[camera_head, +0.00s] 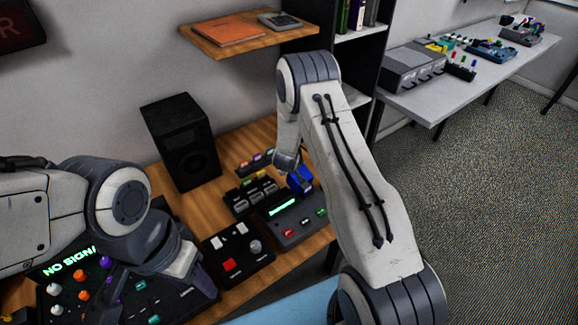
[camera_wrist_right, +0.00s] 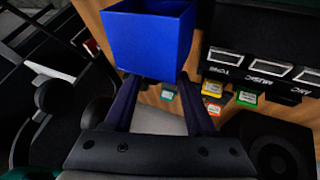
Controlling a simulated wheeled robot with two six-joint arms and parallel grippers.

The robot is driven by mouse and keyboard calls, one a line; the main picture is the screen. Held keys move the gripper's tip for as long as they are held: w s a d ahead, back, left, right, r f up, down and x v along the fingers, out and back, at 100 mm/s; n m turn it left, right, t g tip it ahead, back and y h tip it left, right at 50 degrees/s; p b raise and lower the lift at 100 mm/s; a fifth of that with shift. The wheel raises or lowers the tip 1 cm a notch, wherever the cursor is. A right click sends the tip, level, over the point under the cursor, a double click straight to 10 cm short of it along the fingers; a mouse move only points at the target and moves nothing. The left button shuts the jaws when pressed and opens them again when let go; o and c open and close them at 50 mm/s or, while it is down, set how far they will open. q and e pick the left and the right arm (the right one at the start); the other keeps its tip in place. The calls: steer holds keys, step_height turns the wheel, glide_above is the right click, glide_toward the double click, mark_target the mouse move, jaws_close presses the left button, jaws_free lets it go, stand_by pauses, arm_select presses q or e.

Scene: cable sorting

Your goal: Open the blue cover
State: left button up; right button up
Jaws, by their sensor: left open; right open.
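The blue cover (camera_head: 300,180) is a small box shape on the dark device with a lit green display (camera_head: 283,206), on the wooden desk. In the right wrist view the blue cover (camera_wrist_right: 148,42) fills the top middle. My right gripper (camera_wrist_right: 157,88) is open, its two dark fingers reaching toward the lower left and right sides of the cover; I cannot tell whether they touch it. In the head view my right arm mostly hides that gripper. My left gripper (camera_head: 203,284) is at the lower left over the black control panel (camera_head: 170,303), away from the cover.
A black switch box (camera_head: 238,254) is left of the display device. Labelled black slots (camera_head: 250,195) with coloured tags stand behind it. A black speaker (camera_head: 181,142) stands farther back. A wooden shelf (camera_head: 245,38) is above. A grey side table (camera_head: 440,93) is at the right.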

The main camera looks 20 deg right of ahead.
steer(key=v, duration=0.6)
steer(key=shift+a+r, duration=0.15)
steer(key=shift+r, duration=0.2)
